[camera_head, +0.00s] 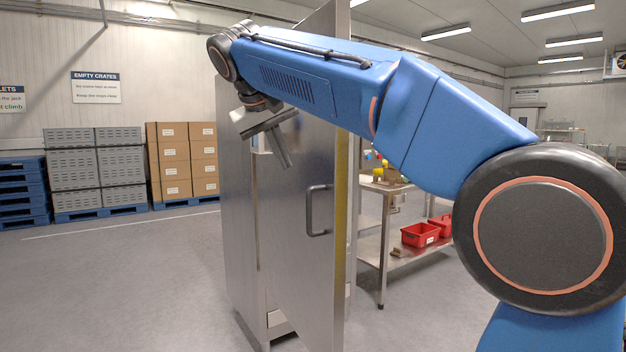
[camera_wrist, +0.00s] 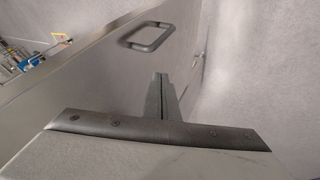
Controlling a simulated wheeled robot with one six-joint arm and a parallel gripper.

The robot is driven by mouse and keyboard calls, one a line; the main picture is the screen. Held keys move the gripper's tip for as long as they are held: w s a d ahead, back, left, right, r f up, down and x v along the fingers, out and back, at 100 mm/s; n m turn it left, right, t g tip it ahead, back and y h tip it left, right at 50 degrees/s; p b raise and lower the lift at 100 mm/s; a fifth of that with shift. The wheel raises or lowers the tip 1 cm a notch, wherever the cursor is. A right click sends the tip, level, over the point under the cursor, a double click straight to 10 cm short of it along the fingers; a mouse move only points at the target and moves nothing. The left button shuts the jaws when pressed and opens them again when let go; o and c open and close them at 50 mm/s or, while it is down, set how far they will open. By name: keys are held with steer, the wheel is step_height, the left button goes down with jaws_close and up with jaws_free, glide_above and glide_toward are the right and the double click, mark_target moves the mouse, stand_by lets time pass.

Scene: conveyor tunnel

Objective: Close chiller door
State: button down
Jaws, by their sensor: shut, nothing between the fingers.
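The chiller door (camera_head: 300,235) is a tall stainless steel panel with a dark grey bar handle (camera_head: 319,210). It stands open, swung out from the steel cabinet body (camera_head: 238,200). My gripper (camera_head: 286,165) is shut and empty, pointing down in front of the upper part of the door, above and left of the handle. In the wrist view the shut fingers (camera_wrist: 158,76) lie near the door face (camera_wrist: 110,85), with the handle (camera_wrist: 147,36) beyond them. I cannot tell whether the fingers touch the door. The chiller's inside is mostly hidden.
A steel worktable (camera_head: 385,187) with red bins (camera_head: 420,235) on its lower shelf stands behind the door on the right. Grey crates (camera_head: 75,185) and cardboard boxes (camera_head: 172,165) on blue pallets stand along the back left wall. The floor (camera_head: 120,290) at the left is clear.

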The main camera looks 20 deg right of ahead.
glide_toward(315, 198)
step_height(315, 198, down, 3)
steer(key=w+a, duration=0.1)
steer(key=a, duration=0.1)
steer(key=shift+w+d+f, duration=0.1)
steer(key=shift+w+d, duration=0.2)
steer(key=shift+d, duration=0.55)
steer(key=shift+w+d+f, duration=0.15)
steer(key=shift+w+d, duration=0.15)
steer(key=shift+d, duration=0.55)
steer(key=shift+d, duration=0.1)
